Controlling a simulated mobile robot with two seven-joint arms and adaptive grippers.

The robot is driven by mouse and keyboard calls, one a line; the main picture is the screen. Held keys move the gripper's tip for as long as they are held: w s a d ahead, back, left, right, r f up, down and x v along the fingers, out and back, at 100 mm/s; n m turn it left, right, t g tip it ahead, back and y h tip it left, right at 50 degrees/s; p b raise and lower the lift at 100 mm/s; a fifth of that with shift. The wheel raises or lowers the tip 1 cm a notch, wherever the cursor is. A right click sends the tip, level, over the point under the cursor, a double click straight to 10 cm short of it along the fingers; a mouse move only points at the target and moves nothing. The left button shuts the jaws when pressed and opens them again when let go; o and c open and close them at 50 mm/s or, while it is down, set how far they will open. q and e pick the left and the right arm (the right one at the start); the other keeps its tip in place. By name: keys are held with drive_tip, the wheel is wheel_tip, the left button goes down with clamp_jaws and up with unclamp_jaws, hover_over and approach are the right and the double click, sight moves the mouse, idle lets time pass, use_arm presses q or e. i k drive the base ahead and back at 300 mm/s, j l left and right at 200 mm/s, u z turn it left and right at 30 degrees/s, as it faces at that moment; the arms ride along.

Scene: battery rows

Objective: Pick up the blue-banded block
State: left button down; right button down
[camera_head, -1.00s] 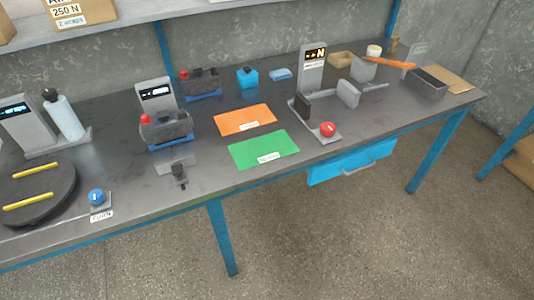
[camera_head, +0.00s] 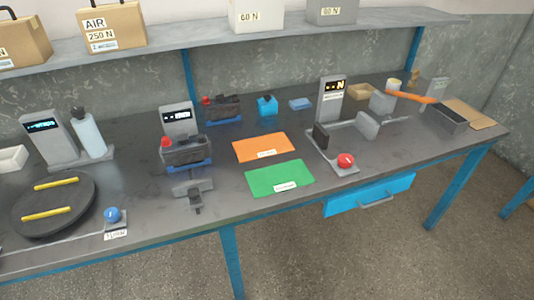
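I cannot pick out a block with a clear blue band. A dark block with a red knob (camera_head: 185,150) sits on the bench in front of a grey display post, with blue along its bottom. A similar dark block with a red knob (camera_head: 222,107) stands farther back, also with blue beneath it. I cannot tell if that blue is a band or a base. A small blue block with a dark top (camera_head: 267,106) stands to its right. Neither of my grippers is in view.
The grey bench (camera_head: 130,185) carries a dark turntable (camera_head: 75,213) with yellow bars, a blue button (camera_head: 112,215), an orange mat (camera_head: 263,147), a green mat (camera_head: 280,178) and a clamp-like fixture with a red button (camera_head: 345,160). A shelf (camera_head: 300,38) with boxes runs above.

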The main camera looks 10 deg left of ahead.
sight(185, 152)
drive_tip(key=i+l, duration=0.45)
drive_tip(key=i, duration=0.15)
drive_tip(key=i+l+u, duration=0.15)
drive_tip(key=u, duration=0.2)
drive_tip(key=i+l+u, duration=0.35)
drive_tip(key=l+u, duration=0.15)
drive_tip(key=u, duration=0.2)
drive_tip(key=i+l, duration=0.05)
